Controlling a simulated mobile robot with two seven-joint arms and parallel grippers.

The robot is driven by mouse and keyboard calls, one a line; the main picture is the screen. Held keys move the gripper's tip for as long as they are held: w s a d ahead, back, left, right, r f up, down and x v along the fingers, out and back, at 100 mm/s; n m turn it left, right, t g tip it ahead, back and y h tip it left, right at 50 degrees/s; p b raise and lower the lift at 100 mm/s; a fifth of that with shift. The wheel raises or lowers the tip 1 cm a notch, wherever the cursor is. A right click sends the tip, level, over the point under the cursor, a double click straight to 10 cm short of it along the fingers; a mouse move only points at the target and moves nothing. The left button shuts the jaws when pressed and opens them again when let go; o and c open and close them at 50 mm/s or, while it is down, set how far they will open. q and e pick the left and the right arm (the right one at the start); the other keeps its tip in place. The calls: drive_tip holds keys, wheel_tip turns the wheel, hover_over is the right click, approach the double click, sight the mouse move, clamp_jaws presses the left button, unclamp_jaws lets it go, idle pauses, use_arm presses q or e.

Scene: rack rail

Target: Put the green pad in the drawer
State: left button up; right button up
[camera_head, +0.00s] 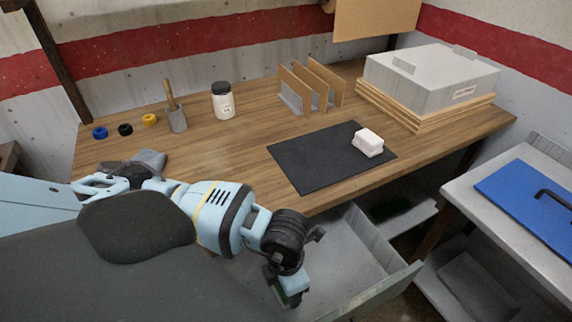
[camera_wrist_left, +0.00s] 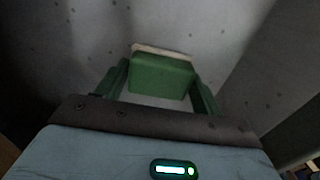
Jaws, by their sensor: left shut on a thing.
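The green pad (camera_wrist_left: 161,75) is held between the two fingers of my left gripper (camera_wrist_left: 160,85) in the left wrist view. It is a green block with a pale layer along its far edge. In the head view my left gripper (camera_head: 290,290) hangs over the open drawer (camera_head: 365,250), and the pad is mostly hidden there by the gripper. The drawer is grey inside and pulled out below the table's front edge. I cannot tell whether the pad touches the drawer floor. My right gripper is not in view.
A wooden table (camera_head: 215,155) holds a black mat (camera_head: 315,165) with a white block (camera_head: 367,142), a white jar (camera_head: 223,102), a wooden rack (camera_head: 312,88) and a grey box (camera_head: 430,78). A grey cart with a blue panel (camera_head: 530,195) stands at right.

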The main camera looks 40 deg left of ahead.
use_arm(q)
drive_tip(key=shift+f, duration=0.25)
drive_tip(key=o, duration=1)
drive_tip(key=shift+c, duration=0.2)
wheel_tip(320, 180, up, 12)
drive_tip(key=p, duration=0.1)
drive_tip(key=shift+r, duration=0.15)
